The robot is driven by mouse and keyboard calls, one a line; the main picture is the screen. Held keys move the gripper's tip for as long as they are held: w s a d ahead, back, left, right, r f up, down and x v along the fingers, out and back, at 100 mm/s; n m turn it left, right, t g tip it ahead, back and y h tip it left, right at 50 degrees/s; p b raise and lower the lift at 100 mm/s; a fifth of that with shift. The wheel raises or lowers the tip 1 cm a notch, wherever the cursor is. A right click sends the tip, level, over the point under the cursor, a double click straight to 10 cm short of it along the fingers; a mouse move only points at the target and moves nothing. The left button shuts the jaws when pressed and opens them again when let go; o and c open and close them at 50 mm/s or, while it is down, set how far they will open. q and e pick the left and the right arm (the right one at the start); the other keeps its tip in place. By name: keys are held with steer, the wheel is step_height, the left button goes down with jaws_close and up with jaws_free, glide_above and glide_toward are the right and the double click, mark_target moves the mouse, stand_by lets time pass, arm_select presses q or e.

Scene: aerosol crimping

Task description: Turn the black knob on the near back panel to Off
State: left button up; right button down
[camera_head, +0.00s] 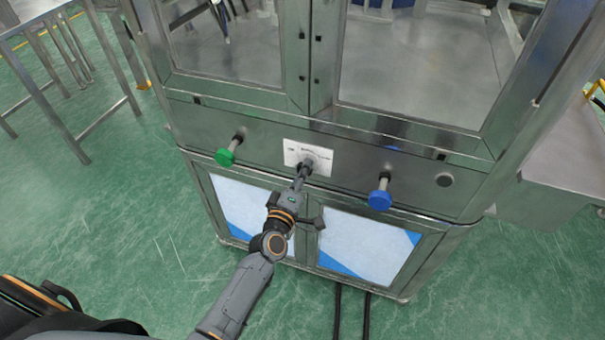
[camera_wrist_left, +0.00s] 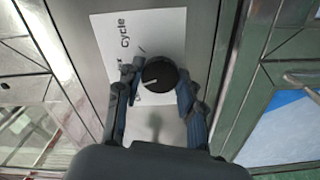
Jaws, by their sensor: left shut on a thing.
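The black knob (camera_wrist_left: 160,76) sits on a white label plate (camera_wrist_left: 110,40) on the steel panel. In the left wrist view, a pale pointer line shows on its face, and part of the word "Cycle" is readable on the plate. My left gripper (camera_wrist_left: 157,88) is shut on the knob, with one finger on each side of it. In the head view, my left gripper (camera_head: 304,170) reaches the panel and hides the knob and part of the white plate (camera_head: 296,149). My right gripper is not in view.
A green knob (camera_head: 226,157) on a stem sticks out to the left of the plate, and a blue knob (camera_head: 380,199) to the right. Glazed cabinet doors are above. Green floor is open at left.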

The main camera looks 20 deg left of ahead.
arm_select(q)
steer(key=n+b, duration=0.1)
steer(key=n, duration=0.5)
steer(key=shift+n, duration=0.3)
stand_by(0.4)
steer(key=o, duration=1.2)
steer(key=shift+s, duration=0.1)
steer(key=s, duration=1.2)
steer(key=shift+a, duration=0.25)
steer(key=shift+w, duration=0.1)
